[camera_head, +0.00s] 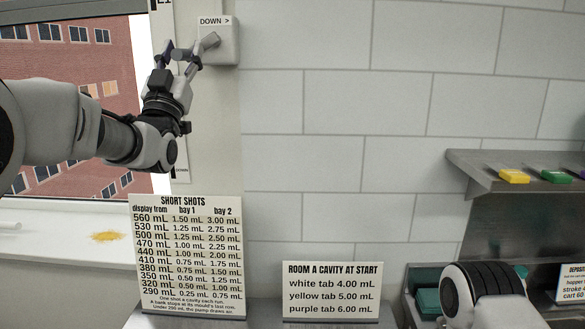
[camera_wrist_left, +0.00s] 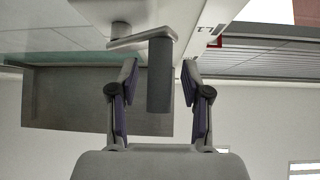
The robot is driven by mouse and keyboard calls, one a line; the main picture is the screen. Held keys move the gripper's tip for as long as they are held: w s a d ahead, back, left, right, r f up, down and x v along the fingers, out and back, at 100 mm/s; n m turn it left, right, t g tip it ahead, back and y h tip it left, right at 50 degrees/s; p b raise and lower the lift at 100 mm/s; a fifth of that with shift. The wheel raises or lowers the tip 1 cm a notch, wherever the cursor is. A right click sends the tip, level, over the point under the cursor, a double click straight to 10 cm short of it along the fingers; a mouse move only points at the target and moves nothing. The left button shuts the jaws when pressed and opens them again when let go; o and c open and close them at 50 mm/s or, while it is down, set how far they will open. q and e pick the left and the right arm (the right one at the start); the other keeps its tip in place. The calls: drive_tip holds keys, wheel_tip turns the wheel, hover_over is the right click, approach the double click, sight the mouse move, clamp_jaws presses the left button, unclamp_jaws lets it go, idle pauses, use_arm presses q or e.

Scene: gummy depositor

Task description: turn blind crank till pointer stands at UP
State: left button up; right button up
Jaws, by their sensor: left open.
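The blind crank is on a pale wall box (camera_head: 225,50) labelled "DOWN >" at the upper left. Its grey crank arm (camera_head: 209,41) shows beside my left gripper (camera_head: 181,53). In the left wrist view, the dark grey crank handle (camera_wrist_left: 160,85) stands between the two fingers of the left gripper (camera_wrist_left: 160,72), which are open with a gap on each side. The light crank arm (camera_wrist_left: 138,42) runs above it. I cannot make out the pointer. My right gripper is out of view.
A shots sign (camera_head: 186,255) and a cavity sign (camera_head: 330,290) stand below. A metal shelf (camera_head: 475,180) with coloured tabs is at the right. My right arm shows at the lower right. A window is behind my left arm. The tiled wall right of the box is clear.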

use_arm(q)
drive_tip(key=shift+w+f, duration=0.15)
clamp_jaws()
drive_tip(key=shift+d+f+b, duration=0.9)
drive_tip(key=shift+f+b, duration=0.05)
drive_tip(key=shift+b, duration=0.1)
drive_tip(key=shift+d, duration=0.1)
